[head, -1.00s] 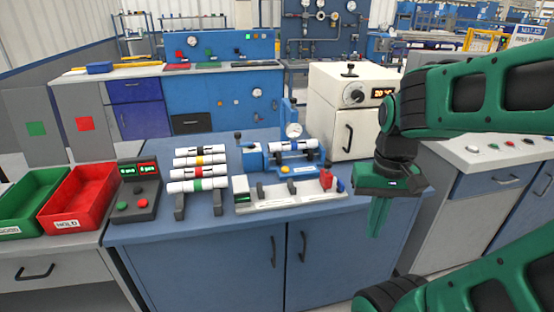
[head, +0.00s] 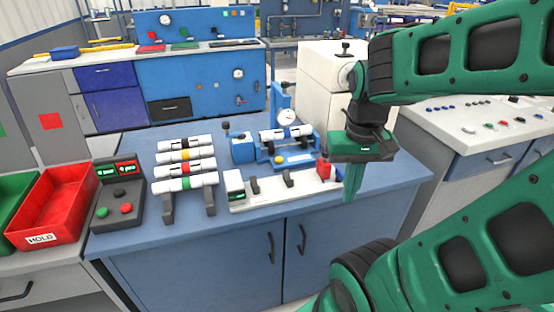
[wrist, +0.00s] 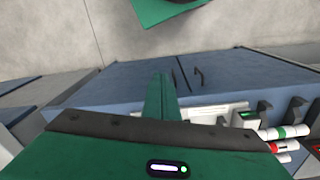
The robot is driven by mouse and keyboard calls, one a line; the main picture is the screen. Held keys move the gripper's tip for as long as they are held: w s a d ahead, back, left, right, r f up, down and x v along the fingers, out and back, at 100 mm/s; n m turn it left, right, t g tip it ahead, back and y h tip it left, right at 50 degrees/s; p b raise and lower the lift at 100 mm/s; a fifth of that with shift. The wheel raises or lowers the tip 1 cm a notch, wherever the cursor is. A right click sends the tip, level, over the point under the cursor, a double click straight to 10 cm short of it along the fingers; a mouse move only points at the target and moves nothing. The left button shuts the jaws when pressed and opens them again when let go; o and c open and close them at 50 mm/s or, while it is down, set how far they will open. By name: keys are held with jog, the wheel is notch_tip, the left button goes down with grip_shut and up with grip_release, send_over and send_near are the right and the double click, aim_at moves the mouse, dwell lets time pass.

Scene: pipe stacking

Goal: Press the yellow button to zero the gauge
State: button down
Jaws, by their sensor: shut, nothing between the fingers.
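The yellow button (head: 279,159) is a small round spot on the front of the blue fixture (head: 305,157), which stands on the blue bench. The round white gauge (head: 287,117) rises at the back of this fixture, and a white pipe lies across it. My green gripper (head: 349,192) is shut and empty, fingers pointing down. In the head view it appears to the right of the button and the fixture, apart from them. The wrist view shows the shut fingers (wrist: 162,95) over the bench's front side; the button cannot be made out there.
A white tray-like stand (head: 290,190) with a red block (head: 323,168) lies in front of the fixture. Several banded pipes rest on a rack (head: 210,202) to the left. A control box (head: 118,198) and red bin (head: 52,208) are further left. A cream cabinet (head: 318,90) stands behind.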

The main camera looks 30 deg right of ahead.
jog(key=w+d+f+t+h, duration=0.1)
jog(key=w+d+h, duration=0.15)
jog(key=w, duration=0.65)
jog(key=w+d+h, duration=0.2)
jog(key=w+d, duration=0.1)
jog(key=w, duration=0.6)
jog(key=n+t+h, duration=0.2)
jog(key=t+h, duration=0.1)
jog(key=h, duration=0.1)
send_over(277, 160)
jog(key=shift+w+r, duration=0.1)
jog(key=shift+r, duration=0.15)
jog(key=shift+f, duration=4.45)
jog(key=shift+f, duration=0.1)
jog(key=shift+f, duration=0.25)
